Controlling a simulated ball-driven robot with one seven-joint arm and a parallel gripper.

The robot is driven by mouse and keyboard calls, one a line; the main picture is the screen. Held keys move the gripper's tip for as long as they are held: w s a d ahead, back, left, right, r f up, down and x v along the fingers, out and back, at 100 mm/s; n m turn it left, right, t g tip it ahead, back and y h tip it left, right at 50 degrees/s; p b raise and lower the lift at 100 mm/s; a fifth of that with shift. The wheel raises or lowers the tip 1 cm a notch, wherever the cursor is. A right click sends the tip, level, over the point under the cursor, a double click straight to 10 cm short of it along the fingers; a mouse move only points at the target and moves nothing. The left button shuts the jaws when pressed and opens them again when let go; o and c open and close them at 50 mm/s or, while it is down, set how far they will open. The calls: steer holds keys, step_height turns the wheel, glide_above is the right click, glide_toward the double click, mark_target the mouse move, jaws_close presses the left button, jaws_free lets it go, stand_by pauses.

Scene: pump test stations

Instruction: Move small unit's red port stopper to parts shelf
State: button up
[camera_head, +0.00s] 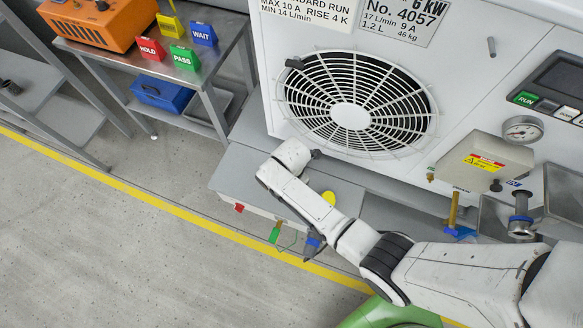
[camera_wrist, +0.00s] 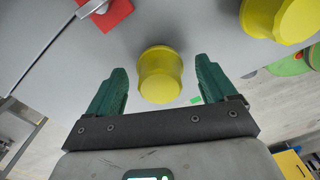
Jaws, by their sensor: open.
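In the wrist view my gripper (camera_wrist: 162,90) is open, its two green fingers either side of a yellow cylindrical cap (camera_wrist: 160,75), with a gap on each side. The cap stands out from a grey surface. A flat red piece (camera_wrist: 103,12) with a metal bar across it is at the upper left, outside the fingers. In the head view a small red piece (camera_head: 239,208) is at the front edge of a low grey unit (camera_head: 240,180); I cannot tell whether it is a stopper or a tag. My arm hides the fingers there.
A second yellow cap (camera_wrist: 282,15) is at the wrist view's upper right. Green (camera_head: 275,233) and blue (camera_head: 313,242) pieces are along the low unit's front. A large fan unit (camera_head: 270,60) stands behind. A metal table (camera_head: 130,62) with coloured signs stands left. The floor in front is clear.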

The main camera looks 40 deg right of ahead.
steer(key=shift+r, duration=0.1)
step_height(320, 180, up, 11)
steer(key=shift+f+p, duration=0.2)
steer(key=shift+p, duration=0.2)
steer(key=shift+s, duration=0.1)
steer(key=shift+s+d+m, duration=0.2)
steer(key=shift+s+m, duration=0.15)
steer(key=shift+m, duration=0.05)
steer(key=s+d+r+m, duration=0.3)
steer(key=s+r+m, duration=0.1)
steer(key=s+m, duration=0.5)
steer(key=s+d+r+m+t+b, duration=0.1)
steer(key=s+d+r+m, duration=0.3)
steer(key=s+m, duration=0.5)
steer(key=shift+d+r+m, duration=0.2)
steer(key=shift+r+m, duration=0.3)
steer(key=shift+m, duration=0.5)
